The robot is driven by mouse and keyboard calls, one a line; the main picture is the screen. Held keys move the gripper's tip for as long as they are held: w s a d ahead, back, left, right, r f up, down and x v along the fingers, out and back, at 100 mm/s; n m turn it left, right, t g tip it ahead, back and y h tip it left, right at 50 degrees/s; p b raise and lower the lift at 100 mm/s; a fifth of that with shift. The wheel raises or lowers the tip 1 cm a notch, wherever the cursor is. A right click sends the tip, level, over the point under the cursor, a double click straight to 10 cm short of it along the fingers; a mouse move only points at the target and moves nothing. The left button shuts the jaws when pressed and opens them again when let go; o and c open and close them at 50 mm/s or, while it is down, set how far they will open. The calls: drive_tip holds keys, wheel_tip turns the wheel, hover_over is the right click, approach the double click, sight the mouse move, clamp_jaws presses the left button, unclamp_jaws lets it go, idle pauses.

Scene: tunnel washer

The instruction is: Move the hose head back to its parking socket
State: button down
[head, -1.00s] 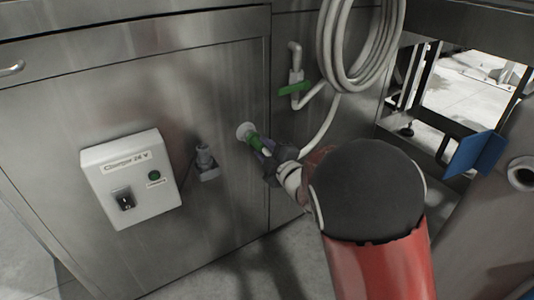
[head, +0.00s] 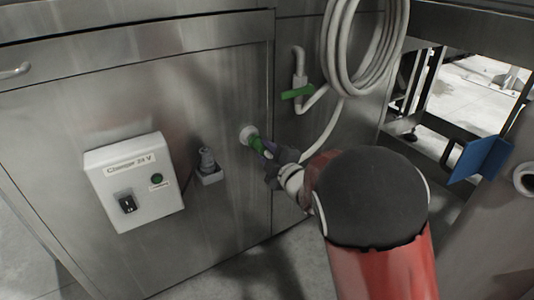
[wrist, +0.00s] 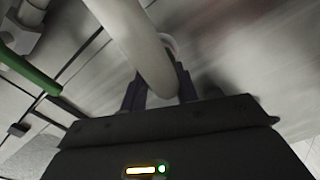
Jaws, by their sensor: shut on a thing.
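The hose head shows as a short green piece (head: 255,145) at the tips of my gripper (head: 266,150), which is shut on it. Its far end is at a round white fitting (head: 246,133) on the steel panel; I cannot tell whether it is seated in it or just in front. The white hose (head: 322,136) runs from the gripper up to a coil. In the wrist view the hose (wrist: 138,45) passes down between the fingers (wrist: 160,92) and hides the head. I cannot tell for sure which fitting is the parking socket.
A white charger box (head: 133,183) and a grey plug in a bracket (head: 207,168) are on the panel, left of my gripper. A green-handled valve (head: 298,92) and the coiled hose (head: 345,50) are above right. A blue plate (head: 480,158) stands at the right.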

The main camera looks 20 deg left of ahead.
idle(0.4)
drive_tip(key=c, duration=1)
unclamp_jaws()
drive_tip(key=s+d+r+m+h, duration=0.2)
drive_tip(key=d+m+h, duration=0.15)
drive_tip(key=d, duration=0.55)
drive_tip(key=s+d+r+m+h, duration=0.25)
drive_tip(key=d+m, duration=0.25)
drive_tip(key=d, duration=0.3)
drive_tip(key=s+d+r+m+h, duration=0.15)
drive_tip(key=d+m+h, duration=0.25)
drive_tip(key=d, duration=0.5)
drive_tip(key=s+d+m+g+h+p, duration=0.1)
drive_tip(key=s+d+m+g, duration=0.2)
drive_tip(key=s, duration=0.9)
drive_tip(key=s+d+m+g+h+p, duration=0.1)
drive_tip(key=s+d+m+g+h, duration=0.1)
drive_tip(key=s+d+m, duration=0.5)
drive_tip(key=s+m+g, duration=0.1)
drive_tip(key=s, duration=0.4)
drive_tip(key=shift+f+h, duration=0.25)
drive_tip(key=shift+h, duration=0.05)
